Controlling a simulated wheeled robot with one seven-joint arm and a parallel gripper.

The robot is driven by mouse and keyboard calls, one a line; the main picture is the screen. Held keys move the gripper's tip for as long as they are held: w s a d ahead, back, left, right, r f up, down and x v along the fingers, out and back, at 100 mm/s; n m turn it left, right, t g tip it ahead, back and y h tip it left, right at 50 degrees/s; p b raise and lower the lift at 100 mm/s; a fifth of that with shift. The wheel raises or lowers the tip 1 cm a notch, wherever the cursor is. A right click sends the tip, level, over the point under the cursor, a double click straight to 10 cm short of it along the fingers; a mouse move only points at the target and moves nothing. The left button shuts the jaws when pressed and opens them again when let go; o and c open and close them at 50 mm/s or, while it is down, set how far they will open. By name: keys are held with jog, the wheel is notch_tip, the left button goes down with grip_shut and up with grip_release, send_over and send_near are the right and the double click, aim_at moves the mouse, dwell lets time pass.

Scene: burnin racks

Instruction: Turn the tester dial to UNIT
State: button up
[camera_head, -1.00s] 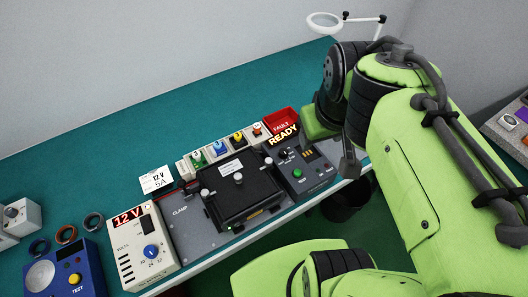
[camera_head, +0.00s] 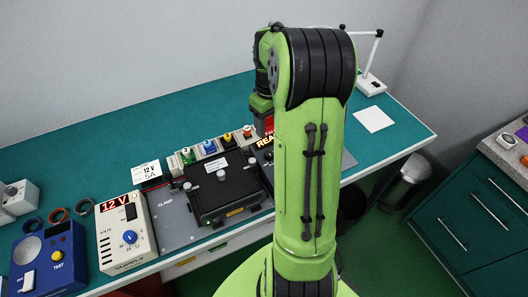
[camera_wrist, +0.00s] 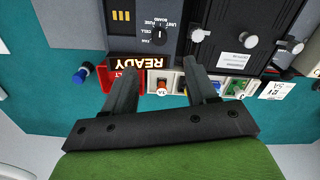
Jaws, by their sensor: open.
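The tester dial (camera_wrist: 160,36) is a small black knob with a white mark on a dark panel. Printed labels, UNIT among them, stand around it; I cannot tell which one the mark points to. In the wrist view, my gripper (camera_wrist: 160,72) is open and empty, with its two dark fingers apart and their tips just below the dial in the picture. It does not touch the dial. The lit READY display (camera_wrist: 137,63) lies near the left fingertip. In the head view my arm hides the gripper and most of the tester, leaving part of the READY display (camera_head: 265,141) visible.
A row of coloured fuse holders (camera_wrist: 213,88) runs beside the tester, with a red bin (camera_wrist: 106,82) at its end. A black clamped unit (camera_head: 222,186) sits left of the tester. A 12 V supply (camera_head: 126,235) stands further left. The bench's right end is mostly clear.

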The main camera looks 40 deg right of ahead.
aim_at(269, 153)
notch_tip(269, 153, down, 13)
jog(key=shift+d+r+b, duration=0.1)
jog(key=shift+r+b, duration=0.1)
jog(key=shift+b, duration=0.55)
jog(key=c, duration=1.1)
jog(key=shift+o, duration=0.2)
jog(key=shift+m, duration=0.5)
jog(key=m, duration=0.2)
jog(key=shift+m+b, duration=0.3)
jog(key=shift+m, duration=0.1)
jog(key=m, duration=0.4)
jog(key=shift+r, duration=0.1)
